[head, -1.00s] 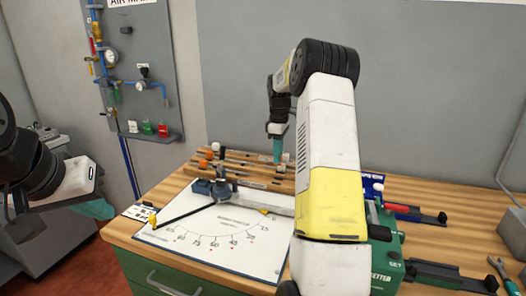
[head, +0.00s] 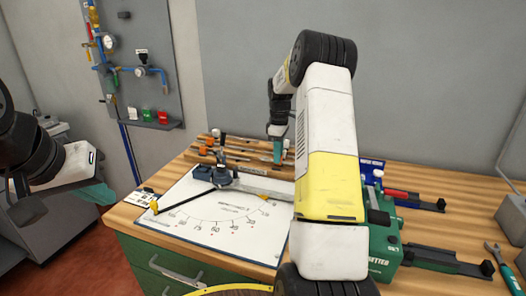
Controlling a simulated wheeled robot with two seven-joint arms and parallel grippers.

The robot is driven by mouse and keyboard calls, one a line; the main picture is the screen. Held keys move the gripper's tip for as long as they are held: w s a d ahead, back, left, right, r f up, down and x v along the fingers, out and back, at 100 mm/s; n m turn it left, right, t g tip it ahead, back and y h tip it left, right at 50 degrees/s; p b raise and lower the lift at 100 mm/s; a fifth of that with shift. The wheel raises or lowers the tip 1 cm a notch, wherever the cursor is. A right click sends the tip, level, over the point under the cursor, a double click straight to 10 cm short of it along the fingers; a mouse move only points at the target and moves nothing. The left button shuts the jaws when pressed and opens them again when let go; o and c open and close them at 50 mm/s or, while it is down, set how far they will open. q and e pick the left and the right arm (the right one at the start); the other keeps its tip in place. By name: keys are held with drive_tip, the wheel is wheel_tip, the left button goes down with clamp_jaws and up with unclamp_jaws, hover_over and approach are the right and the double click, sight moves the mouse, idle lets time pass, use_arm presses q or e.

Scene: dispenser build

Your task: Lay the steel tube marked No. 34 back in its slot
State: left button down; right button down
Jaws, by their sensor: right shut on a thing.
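My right gripper (head: 278,152) reaches down over the wooden rack (head: 230,161) at the back of the bench. Its teal fingers are at the rack's right end. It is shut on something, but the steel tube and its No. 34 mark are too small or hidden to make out. The rack holds several tools with orange and dark ends, lying in its slots. My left gripper (head: 95,193) is at the left edge, away from the bench; its teal fingers show only partly, and its opening cannot be made out.
A bender with a long arm stands on a white angle-scale board (head: 215,215) in front of the rack. A green tool (head: 383,255) and black holders (head: 445,262) are at right, partly behind my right arm. A wrench (head: 502,265) lies at far right. A valve panel (head: 135,60) hangs at back left.

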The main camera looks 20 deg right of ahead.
drive_tip(key=shift+f, duration=0.85)
idle(0.7)
drive_tip(key=c, duration=1.2)
unclamp_jaws()
drive_tip(key=shift+c, duration=0.7)
drive_tip(key=shift+w+r, duration=0.1)
drive_tip(key=shift+r, duration=0.1)
drive_tip(key=shift+r, duration=3.35)
